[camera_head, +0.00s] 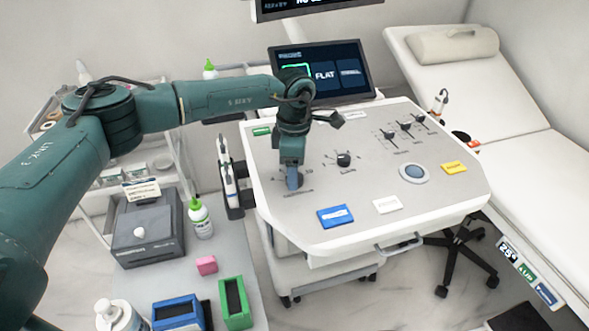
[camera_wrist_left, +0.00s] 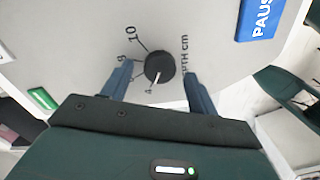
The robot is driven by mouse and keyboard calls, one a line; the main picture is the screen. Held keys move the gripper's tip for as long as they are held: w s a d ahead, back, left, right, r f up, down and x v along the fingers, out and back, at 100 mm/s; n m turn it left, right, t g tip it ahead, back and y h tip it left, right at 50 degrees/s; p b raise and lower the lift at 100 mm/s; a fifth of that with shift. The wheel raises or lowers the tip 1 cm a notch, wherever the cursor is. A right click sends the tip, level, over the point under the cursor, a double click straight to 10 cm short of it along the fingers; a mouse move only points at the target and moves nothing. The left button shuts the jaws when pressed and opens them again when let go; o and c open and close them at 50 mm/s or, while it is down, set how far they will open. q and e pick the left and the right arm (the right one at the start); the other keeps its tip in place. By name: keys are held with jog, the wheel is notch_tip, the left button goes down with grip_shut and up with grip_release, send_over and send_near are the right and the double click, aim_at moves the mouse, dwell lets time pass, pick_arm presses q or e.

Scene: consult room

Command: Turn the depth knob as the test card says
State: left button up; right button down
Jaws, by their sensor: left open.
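The depth knob (camera_wrist_left: 160,67) is a round black knob on the grey console panel. In the left wrist view, its white pointer line points down-left, close to the mark that reads 4. Marks toward 10 and the words "DEPTH cm" stand around it. My left gripper (camera_head: 293,184) is over the knob from above. Its two blue fingers (camera_wrist_left: 158,86) are open, one on each side of the knob, with gaps visible. In the head view the gripper mostly hides the knob. A small printed card (camera_head: 141,190) stands on the dark box; its text is too small to read.
The console (camera_head: 380,215) also bears another black knob (camera_head: 343,159), sliders (camera_head: 405,125), a trackball (camera_head: 413,173) and coloured labelled keys. A screen (camera_head: 322,72) showing "FLAT" stands behind. Bottles and coloured bins (camera_head: 235,300) are at lower left; a bed (camera_head: 500,100) is at right.

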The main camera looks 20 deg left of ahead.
pick_arm(q)
jog(key=shift+f, duration=0.65)
jog(key=shift+c, duration=0.6)
jog(key=c, duration=0.9)
jog(key=shift+o, duration=0.2)
